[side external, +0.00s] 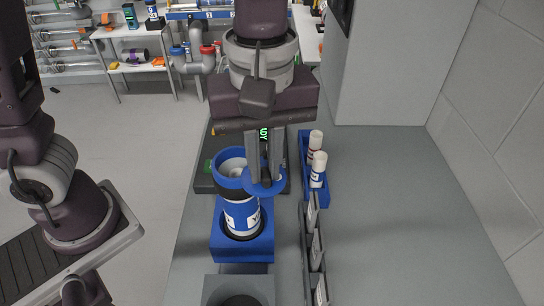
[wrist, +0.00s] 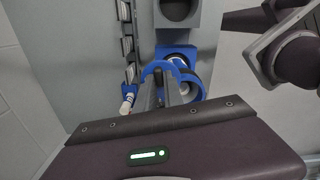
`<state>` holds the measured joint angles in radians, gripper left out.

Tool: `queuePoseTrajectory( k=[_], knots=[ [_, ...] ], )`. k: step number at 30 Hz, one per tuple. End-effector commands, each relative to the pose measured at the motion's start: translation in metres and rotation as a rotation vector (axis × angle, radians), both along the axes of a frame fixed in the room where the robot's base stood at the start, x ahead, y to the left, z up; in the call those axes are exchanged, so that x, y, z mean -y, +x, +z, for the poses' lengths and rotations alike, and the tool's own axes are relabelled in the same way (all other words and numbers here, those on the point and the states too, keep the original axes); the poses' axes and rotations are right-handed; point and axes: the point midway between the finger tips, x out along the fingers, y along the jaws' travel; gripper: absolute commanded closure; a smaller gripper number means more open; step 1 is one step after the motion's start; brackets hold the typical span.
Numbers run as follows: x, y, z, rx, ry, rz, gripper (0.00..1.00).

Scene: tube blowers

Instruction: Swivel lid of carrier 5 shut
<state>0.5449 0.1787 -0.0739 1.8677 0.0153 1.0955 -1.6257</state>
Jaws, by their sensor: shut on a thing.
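The carrier (side external: 241,217) is a white cylinder with blue markings and a blue rim, standing upright in a blue holder (side external: 243,248). Its open top (side external: 231,168) shows a pale interior. The lid (side external: 273,187) is a blue disc swung out to the right, covering only part of the opening's side. My gripper (side external: 264,180) points down with its fingers shut on the lid. In the wrist view my gripper (wrist: 163,82) is over the blue lid (wrist: 148,70), beside the carrier's blue rim (wrist: 196,82). The fingers hide the grip itself. I cannot read the carrier's number.
A blue rack (side external: 326,190) with white capped tubes (side external: 318,168) stands close to the right. A dark narrow rack (side external: 313,250) runs in front of it. A grey block (side external: 238,290) sits nearest the camera. A dark unit with a green display (side external: 264,134) stands behind. The right tabletop is clear.

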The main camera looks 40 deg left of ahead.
Motion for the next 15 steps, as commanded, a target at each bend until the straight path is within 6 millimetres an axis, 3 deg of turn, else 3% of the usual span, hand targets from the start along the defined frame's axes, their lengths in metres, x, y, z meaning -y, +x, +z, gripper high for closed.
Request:
queuePoseTrajectory(
  k=[15],
  knots=[
    [-0.016,-0.015,0.0,0.0,0.0,-0.485,1.0]
  ],
)
